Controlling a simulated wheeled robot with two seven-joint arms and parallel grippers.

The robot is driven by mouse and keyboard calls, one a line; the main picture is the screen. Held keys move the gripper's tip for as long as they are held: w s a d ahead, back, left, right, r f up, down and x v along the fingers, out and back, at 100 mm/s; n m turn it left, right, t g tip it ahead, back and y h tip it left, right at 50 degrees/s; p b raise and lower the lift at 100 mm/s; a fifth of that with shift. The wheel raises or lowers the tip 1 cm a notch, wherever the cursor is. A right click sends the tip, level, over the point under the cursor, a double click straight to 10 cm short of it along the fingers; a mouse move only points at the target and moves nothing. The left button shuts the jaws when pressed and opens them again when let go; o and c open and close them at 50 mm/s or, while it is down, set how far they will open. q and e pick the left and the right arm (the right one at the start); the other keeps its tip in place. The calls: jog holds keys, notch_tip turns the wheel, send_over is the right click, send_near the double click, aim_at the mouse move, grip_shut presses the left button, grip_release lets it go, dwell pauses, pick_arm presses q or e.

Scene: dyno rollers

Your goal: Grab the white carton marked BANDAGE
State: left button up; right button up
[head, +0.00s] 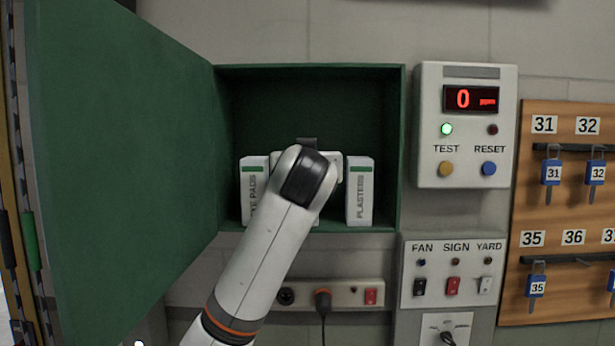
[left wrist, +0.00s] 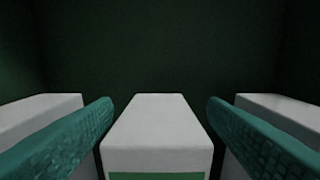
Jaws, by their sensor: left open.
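A white carton (left wrist: 158,125) with a green band stands between the two teal fingers of my left gripper (left wrist: 160,102) in the left wrist view. The gripper is open, with visible gaps between fingers and carton. No lettering shows on this carton; in the head view my left arm and gripper hide most of it. To its left stands a white carton (head: 253,178) whose partly covered label reads like EYE PADS. To its right stands a white carton marked PLASTERS (head: 360,190). I cannot read BANDAGE anywhere. My right gripper is not in view.
The cartons stand in a green wall cabinet (head: 310,69), its door (head: 120,150) swung open to the left. The side cartons leave little room beside the fingers; space above is clear. Right of the cabinet are a gas display box (head: 430,110), a switch panel (head: 410,268) and a key board (head: 560,220).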

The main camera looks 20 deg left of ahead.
pick_arm(q)
jog(key=shift+w+a+r, duration=0.15)
jog(key=shift+w+a, duration=0.1)
jog(key=shift+w, duration=0.35)
jog(key=shift+w+a+f, duration=0.15)
jog(key=shift+w+f, duration=0.05)
jog(key=shift+w, duration=0.05)
jog(key=c, duration=1.3)
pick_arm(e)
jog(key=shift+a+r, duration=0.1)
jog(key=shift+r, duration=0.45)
pick_arm(q)
jog(key=shift+r, duration=0.1)
jog(key=shift+c, duration=0.2)
